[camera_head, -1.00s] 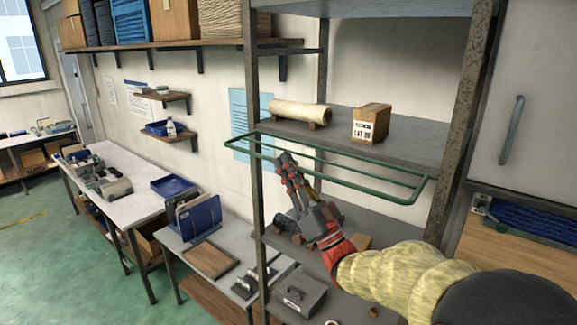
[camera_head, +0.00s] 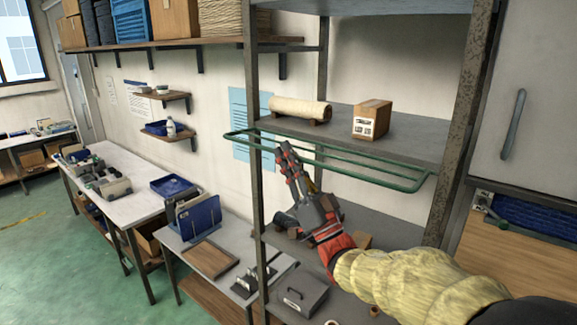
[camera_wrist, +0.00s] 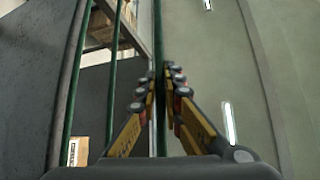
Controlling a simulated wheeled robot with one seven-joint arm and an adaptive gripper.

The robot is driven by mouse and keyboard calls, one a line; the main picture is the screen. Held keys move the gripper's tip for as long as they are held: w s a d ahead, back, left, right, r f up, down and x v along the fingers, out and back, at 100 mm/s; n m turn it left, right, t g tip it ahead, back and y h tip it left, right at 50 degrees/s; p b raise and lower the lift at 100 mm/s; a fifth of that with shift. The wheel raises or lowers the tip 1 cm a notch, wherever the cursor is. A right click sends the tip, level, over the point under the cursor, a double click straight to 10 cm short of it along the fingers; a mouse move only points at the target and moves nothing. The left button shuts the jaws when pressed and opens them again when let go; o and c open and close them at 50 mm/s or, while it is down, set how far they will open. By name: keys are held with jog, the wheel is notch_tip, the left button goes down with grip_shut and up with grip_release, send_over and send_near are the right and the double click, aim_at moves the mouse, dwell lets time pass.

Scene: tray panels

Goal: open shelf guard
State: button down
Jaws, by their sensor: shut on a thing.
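The shelf guard (camera_head: 409,190) is a green rail frame sticking out in front of the shelf board that holds a roll and a box. My gripper (camera_head: 280,146) reaches up from below to its front bar, left of the middle. In the wrist view the guard's front bar (camera_wrist: 158,30) runs between the fingertips of my gripper (camera_wrist: 160,72), which are closed on it. The exact contact is small in the head view.
A cream roll (camera_head: 298,109) and a cardboard box (camera_head: 371,119) sit on the board behind the guard. Dark metal posts (camera_head: 253,170) flank the shelf. A grey toolbox (camera_head: 300,293) is on the lower board. A grey cabinet door (camera_head: 545,120) stands to the right.

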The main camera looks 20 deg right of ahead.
jog(key=shift+d+r+m+h, duration=0.1)
jog(key=shift+r+m+h, duration=0.35)
jog(key=shift+m+h, duration=0.35)
jog(key=c, duration=1.9)
grip_release()
jog(key=v, duration=1.2)
jog(key=shift+w+f, duration=0.1)
